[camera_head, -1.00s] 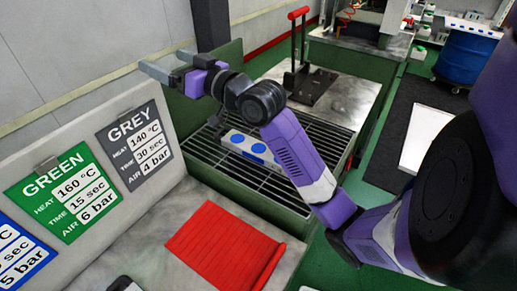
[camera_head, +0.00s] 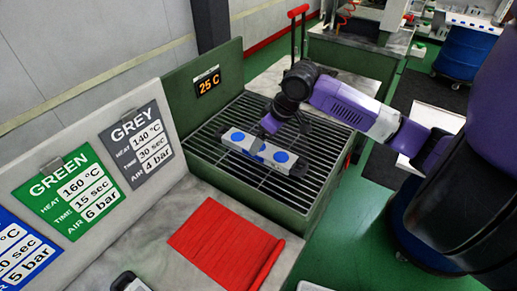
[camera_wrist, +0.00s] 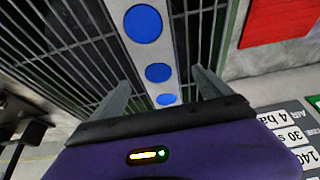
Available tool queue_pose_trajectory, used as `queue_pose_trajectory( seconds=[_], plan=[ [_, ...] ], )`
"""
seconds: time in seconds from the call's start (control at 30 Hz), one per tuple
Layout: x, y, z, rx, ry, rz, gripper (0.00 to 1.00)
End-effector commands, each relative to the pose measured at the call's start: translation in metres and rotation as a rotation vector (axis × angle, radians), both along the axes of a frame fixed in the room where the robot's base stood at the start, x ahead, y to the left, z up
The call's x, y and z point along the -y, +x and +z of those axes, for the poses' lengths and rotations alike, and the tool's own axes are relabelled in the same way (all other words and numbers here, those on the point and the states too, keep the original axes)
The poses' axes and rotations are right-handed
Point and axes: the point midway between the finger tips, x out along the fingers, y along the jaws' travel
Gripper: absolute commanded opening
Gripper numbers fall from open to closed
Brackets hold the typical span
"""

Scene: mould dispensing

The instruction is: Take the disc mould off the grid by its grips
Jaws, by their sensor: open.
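The disc mould (camera_head: 247,149), a pale bar with a row of blue discs on top and dark ends, lies on the metal grid (camera_head: 210,150). My gripper (camera_head: 263,137) is over the middle of the mould, pointing down, and hides part of its top. In the wrist view my gripper (camera_wrist: 160,80) is open, with one finger on each side of the mould (camera_wrist: 152,54). Nothing is held. I cannot tell whether the fingers touch the mould. The grips at the mould's ends are hard to make out.
The grid's green housing carries a 25 C sign (camera_head: 208,84) on its back wall. Green and grey setting cards (camera_head: 135,143) lean at left. A red-handled lever (camera_head: 298,12) stands behind.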

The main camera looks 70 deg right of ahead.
Motion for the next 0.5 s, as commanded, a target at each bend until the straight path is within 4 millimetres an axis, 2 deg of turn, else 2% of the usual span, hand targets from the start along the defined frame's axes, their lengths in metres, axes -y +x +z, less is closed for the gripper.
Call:
queue_pose_trajectory(
  seconds=[0.3, 0.5],
  plan=[
    [0.007, 0.015, -0.038, 0.0, 0.001, 0.001, 0.89],
    [0.008, 0.018, -0.046, 0.002, -0.001, 0.002, 0.89]
  ],
)
